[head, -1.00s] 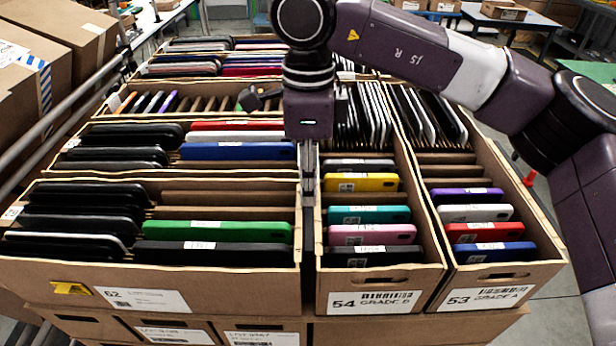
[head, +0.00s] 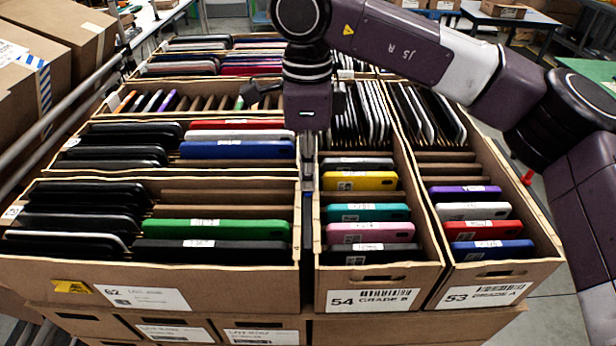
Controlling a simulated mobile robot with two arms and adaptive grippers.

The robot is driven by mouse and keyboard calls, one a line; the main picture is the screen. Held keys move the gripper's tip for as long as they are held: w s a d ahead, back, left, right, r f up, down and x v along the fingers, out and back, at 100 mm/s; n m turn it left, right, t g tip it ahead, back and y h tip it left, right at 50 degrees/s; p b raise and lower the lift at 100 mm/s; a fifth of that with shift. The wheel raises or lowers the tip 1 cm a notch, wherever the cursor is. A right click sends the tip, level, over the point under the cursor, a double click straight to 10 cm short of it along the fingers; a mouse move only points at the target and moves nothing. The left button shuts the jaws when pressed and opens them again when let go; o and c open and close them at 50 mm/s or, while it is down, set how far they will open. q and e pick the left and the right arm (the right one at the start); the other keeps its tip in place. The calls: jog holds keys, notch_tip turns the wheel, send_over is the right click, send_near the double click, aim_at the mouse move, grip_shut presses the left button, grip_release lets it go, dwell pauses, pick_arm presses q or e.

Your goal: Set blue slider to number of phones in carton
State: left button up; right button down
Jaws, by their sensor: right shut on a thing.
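Tilted cartons full of upright phones fill the middle of the head view. Carton 62 (head: 240,272) at front left holds black phones and a green phone (head: 215,229). Carton 54 (head: 337,283) holds a yellow phone (head: 358,181), a teal phone (head: 368,213), a pink phone (head: 370,233) and dark ones. Carton 53 (head: 455,279) holds purple, white, red and blue phones. My right gripper (head: 308,186) points down at the walls between cartons 62 and 54, shut on a carton wall; I cannot tell whose. I cannot make out a blue slider. My left gripper is out of view.
A yellow tab (head: 72,287) sits on the front of carton 62. More cartons of phones stand behind, and closed boxes (head: 70,30) stand at the left beside a metal rail. Labelled boxes (head: 262,334) lie below. My right arm spans the upper right.

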jog(key=w+p, duration=0.1)
jog(key=w, duration=0.5)
jog(key=shift+a+r+p, duration=0.1)
jog(key=shift+r+p, duration=0.1)
jog(key=shift+p, duration=0.15)
jog(key=shift+w+f, duration=0.1)
jog(key=shift+w, duration=0.35)
jog(key=c, duration=2.1)
grip_release()
notch_tip(320, 180, up, 12)
